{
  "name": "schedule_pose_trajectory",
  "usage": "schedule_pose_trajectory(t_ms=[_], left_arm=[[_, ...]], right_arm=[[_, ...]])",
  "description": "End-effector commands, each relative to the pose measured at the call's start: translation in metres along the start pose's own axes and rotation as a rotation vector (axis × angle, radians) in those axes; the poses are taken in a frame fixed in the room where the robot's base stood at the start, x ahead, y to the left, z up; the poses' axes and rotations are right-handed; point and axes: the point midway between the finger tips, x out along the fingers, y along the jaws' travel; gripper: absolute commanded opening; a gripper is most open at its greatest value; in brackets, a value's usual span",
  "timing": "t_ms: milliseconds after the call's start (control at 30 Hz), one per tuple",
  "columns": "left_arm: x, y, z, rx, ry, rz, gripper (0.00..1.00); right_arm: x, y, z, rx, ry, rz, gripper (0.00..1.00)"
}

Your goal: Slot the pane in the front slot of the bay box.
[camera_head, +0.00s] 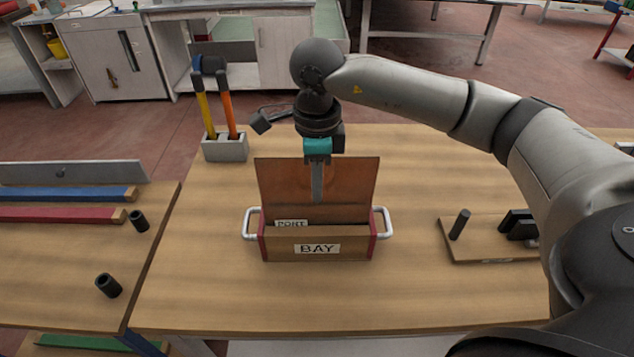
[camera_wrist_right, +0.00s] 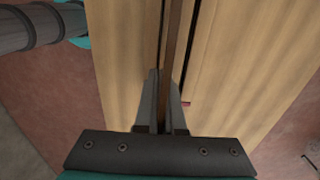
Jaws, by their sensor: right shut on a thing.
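The pane (camera_head: 350,180) is a brown-orange flat sheet, roughly upright, at the middle of the head view. My right gripper (camera_head: 317,185) is shut on it, with the fingers pointing down over the pane's face. In the right wrist view the pane (camera_wrist_right: 173,50) shows edge-on between the fingers (camera_wrist_right: 162,100). The bay box (camera_head: 280,246) is wooden with red ends, metal handles at both sides and a BAY label in front. A second label shows just behind its front wall. The pane's lower edge is at or over the box; I cannot tell whether it is in a slot. My left gripper is not in view.
A grey holder (camera_head: 225,147) with yellow and orange-handled tools stands at the back left. A wooden board (camera_head: 480,250) with black parts lies at the right. The left table holds blue (camera_head: 70,195) and red bars (camera_head: 70,215) and two black cylinders. The table's front is clear.

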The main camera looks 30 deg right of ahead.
Motion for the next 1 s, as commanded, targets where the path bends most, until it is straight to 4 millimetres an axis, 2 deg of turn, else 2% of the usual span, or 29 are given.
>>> schedule_pose_trajectory(t_ms=[67, 100, 400, 633, 767, 867, 1000], left_arm=[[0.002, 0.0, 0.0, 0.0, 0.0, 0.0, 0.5], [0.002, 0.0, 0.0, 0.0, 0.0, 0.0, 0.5], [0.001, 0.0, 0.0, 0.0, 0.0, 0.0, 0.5], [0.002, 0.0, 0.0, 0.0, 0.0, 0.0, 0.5], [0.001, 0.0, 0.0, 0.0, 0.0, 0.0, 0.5], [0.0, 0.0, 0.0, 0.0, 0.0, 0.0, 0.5], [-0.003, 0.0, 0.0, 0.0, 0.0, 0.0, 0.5]], right_arm=[[0.002, -0.001, 0.001, 0.0, -0.003, -0.002, 0.0], [0.001, -0.001, 0.001, 0.0, -0.003, -0.002, 0.08], [0.001, 0.0, 0.0, 0.0, -0.001, -0.001, 0.41], [0.003, 0.001, 0.0, 0.0, 0.002, 0.002, 0.41], [-0.005, 0.0, 0.0, 0.0, 0.001, 0.0, 0.41], [-0.021, -0.001, 0.001, 0.0, -0.002, -0.003, 0.41], [-0.053, -0.001, 0.001, -0.001, -0.004, -0.005, 0.41]])
